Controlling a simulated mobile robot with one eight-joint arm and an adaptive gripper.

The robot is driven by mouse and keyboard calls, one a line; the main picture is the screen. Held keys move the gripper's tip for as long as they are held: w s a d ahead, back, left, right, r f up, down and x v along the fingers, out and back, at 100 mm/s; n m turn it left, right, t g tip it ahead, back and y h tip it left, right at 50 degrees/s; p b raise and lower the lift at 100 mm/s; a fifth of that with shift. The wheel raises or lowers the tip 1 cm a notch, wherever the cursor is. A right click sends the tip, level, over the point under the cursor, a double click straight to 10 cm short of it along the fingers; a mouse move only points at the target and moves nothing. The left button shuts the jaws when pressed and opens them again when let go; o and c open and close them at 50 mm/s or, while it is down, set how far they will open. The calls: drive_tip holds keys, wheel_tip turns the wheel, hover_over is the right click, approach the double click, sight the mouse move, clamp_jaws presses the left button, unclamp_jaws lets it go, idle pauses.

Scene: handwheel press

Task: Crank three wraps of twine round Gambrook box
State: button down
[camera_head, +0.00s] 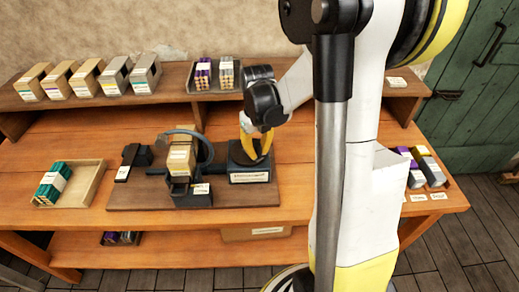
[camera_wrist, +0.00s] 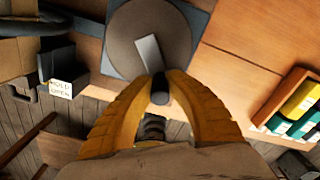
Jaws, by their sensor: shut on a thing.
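A tan box (camera_head: 181,159) sits upright in the winding machine, inside a grey ring (camera_head: 208,150); its label is too small to read. The crank unit (camera_head: 249,176) stands to its right on the same board. In the wrist view, the crank's round brown disc (camera_wrist: 122,45) carries a pale arm (camera_wrist: 149,55) ending in a dark handle (camera_wrist: 160,84). My gripper (camera_wrist: 160,95), with yellow fingers, is shut on this handle; it also shows over the crank in the head view (camera_head: 258,148). I cannot make out any twine on the box.
A dark block (camera_head: 135,156) stands left of the ring. A tray (camera_head: 85,188) holds green-and-white bundles. Several boxes (camera_head: 88,76) and a tray of bundles (camera_head: 217,79) stand on the back shelf. A tag (camera_wrist: 62,88) reads "HOLD OPEN". Coloured spools or blocks (camera_head: 430,170) lie at right.

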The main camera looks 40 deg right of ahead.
drive_tip(key=shift+a+m, duration=0.2)
drive_tip(key=shift+m, duration=0.3)
drive_tip(key=c, duration=1.3)
unclamp_jaws()
wheel_tip(320, 180, up, 12)
